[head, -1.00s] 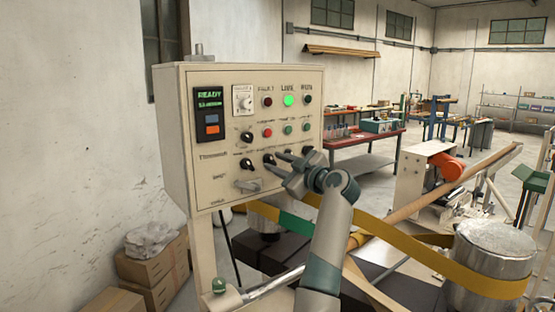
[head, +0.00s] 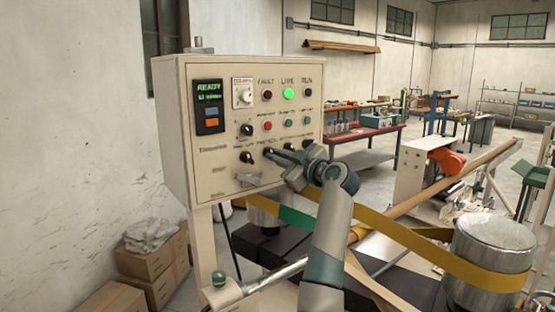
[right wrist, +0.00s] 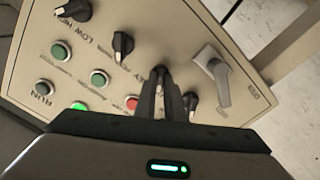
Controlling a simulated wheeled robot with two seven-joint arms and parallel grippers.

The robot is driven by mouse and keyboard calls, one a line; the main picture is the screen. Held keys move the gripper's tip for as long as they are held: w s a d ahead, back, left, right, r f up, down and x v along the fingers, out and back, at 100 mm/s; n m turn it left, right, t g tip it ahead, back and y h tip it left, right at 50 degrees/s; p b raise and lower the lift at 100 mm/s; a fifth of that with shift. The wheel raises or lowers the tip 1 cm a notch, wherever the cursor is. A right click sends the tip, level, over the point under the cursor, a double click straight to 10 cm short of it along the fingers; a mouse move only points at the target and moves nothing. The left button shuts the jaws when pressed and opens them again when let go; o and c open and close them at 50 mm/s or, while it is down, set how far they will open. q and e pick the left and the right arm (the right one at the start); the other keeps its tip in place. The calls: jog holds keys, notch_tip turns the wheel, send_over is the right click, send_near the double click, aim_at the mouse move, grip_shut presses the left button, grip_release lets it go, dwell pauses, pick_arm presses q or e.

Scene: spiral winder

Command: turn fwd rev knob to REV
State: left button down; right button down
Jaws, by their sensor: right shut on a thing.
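My right gripper (head: 270,153) reaches in from the right to the front of the cream control panel (head: 220,165). Its fingers are shut on a black selector knob in the lower row, the second from the left. In the right wrist view the two dark fingers (right wrist: 161,95) close around this knob (right wrist: 160,71), and only its tip shows. The knob's label is hidden or too small to read, so I cannot tell which way it points or confirm that it is the fwd rev knob. My left gripper is not in view.
Another black knob (right wrist: 192,104) and a grey lever handle (right wrist: 215,75) are close beside the fingers. A red button (right wrist: 132,103) and green buttons (right wrist: 98,78) lie on the other side. A yellow belt (head: 430,258) runs round a metal drum (head: 490,245).

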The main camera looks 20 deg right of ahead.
jog(key=m+b, duration=0.1)
jog(key=m, duration=1.2)
jog(key=shift+m, duration=0.3)
jog(key=shift+f, duration=0.1)
dwell(0.5)
jog(key=c, duration=1.8)
grip_release()
jog(key=shift+c, duration=0.2)
jog(key=shift+s, duration=0.1)
jog(key=b+v, duration=0.7)
jog(key=v, duration=1)
